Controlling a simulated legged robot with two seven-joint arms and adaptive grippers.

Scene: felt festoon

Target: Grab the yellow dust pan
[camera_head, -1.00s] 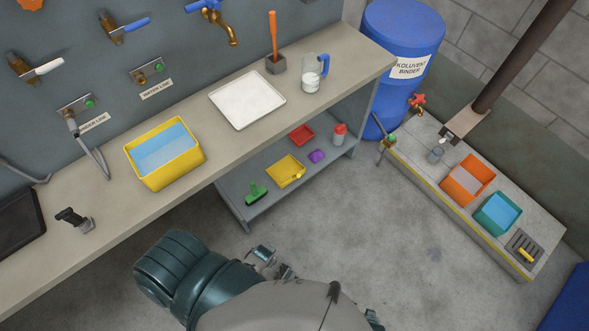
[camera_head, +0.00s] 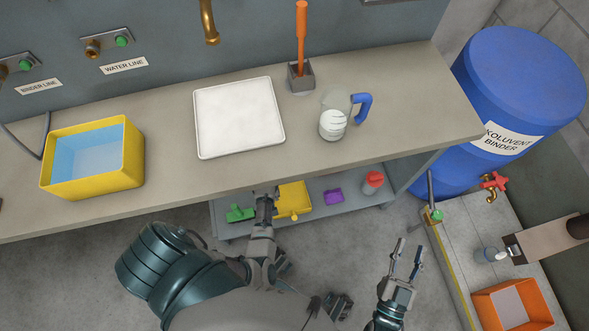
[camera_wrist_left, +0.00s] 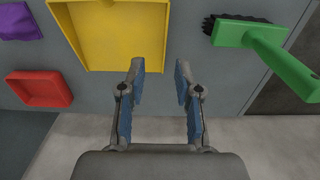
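The yellow dust pan (camera_head: 293,197) lies on the lower shelf under the counter, partly hidden by the counter's front edge. It fills the upper middle of the left wrist view (camera_wrist_left: 118,35). My left gripper (camera_head: 265,203) is beside it, just left of the pan in the head view. In the left wrist view my left gripper (camera_wrist_left: 160,82) is open and empty; one fingertip overlaps the pan's near corner in the picture, and I cannot tell if they touch. My right gripper (camera_head: 408,252) is open and empty over the floor.
A red tray (camera_wrist_left: 40,88) shows in the wrist view. The counter edge (camera_head: 340,163) overhangs the shelf. A blue barrel (camera_head: 520,80) stands right.

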